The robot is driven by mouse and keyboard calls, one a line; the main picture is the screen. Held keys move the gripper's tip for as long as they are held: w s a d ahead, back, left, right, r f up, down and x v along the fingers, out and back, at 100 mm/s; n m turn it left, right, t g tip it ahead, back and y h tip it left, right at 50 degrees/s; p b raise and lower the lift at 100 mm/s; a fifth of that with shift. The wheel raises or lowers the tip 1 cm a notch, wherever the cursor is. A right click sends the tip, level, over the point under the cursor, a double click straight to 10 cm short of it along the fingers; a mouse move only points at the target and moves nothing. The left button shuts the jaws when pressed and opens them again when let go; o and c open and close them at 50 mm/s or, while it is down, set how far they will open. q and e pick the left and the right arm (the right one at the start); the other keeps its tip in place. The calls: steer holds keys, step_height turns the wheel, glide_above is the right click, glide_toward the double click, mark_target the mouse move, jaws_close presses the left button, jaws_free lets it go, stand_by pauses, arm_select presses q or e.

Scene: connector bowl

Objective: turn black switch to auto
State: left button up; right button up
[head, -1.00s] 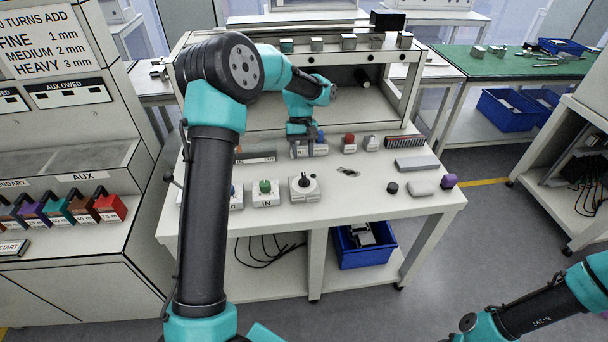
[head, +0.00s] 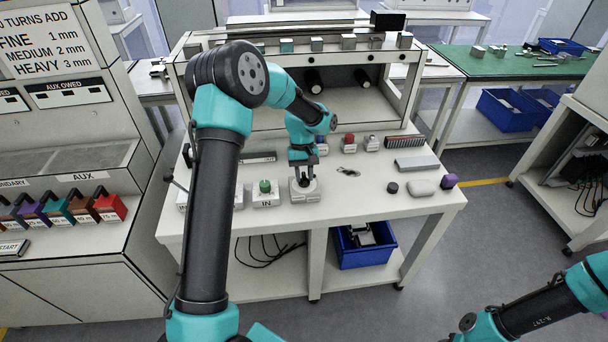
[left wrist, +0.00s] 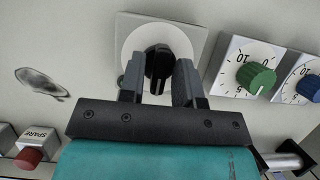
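The black switch (left wrist: 158,62) is a dark knob on a round white dial, set on a square plate (left wrist: 132,28) in the left wrist view. In the head view its white housing (head: 305,193) stands on the front part of the bench, right of the green knob. My left gripper (left wrist: 159,88) is open, with one finger on each side of the knob's near part. I cannot tell whether the fingers touch it. In the head view the left gripper (head: 303,182) is directly over the switch and hides the knob. No AUTO marking is readable. My right gripper is out of view.
A green knob (left wrist: 256,77) and a blue knob (left wrist: 309,86) sit beside the switch. A red SPARE button (left wrist: 28,158) is on the other side. On the bench (head: 375,210), a black puck (head: 392,187) and a purple knob (head: 448,181) stand at the right.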

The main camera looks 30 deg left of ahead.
arm_select(q)
jaws_close()
steer(key=shift+m, duration=0.4)
steer(key=m+y, duration=0.1)
steer(key=m, duration=0.2)
steer(key=shift+g+y, duration=0.3)
steer(key=shift+g, duration=0.1)
steer(key=m+y, duration=0.1)
steer(key=m, duration=0.4)
steer(key=shift+d+y, duration=0.1)
steer(key=shift+y, duration=0.3)
steer(key=shift+o, duration=1.1)
jaws_free()
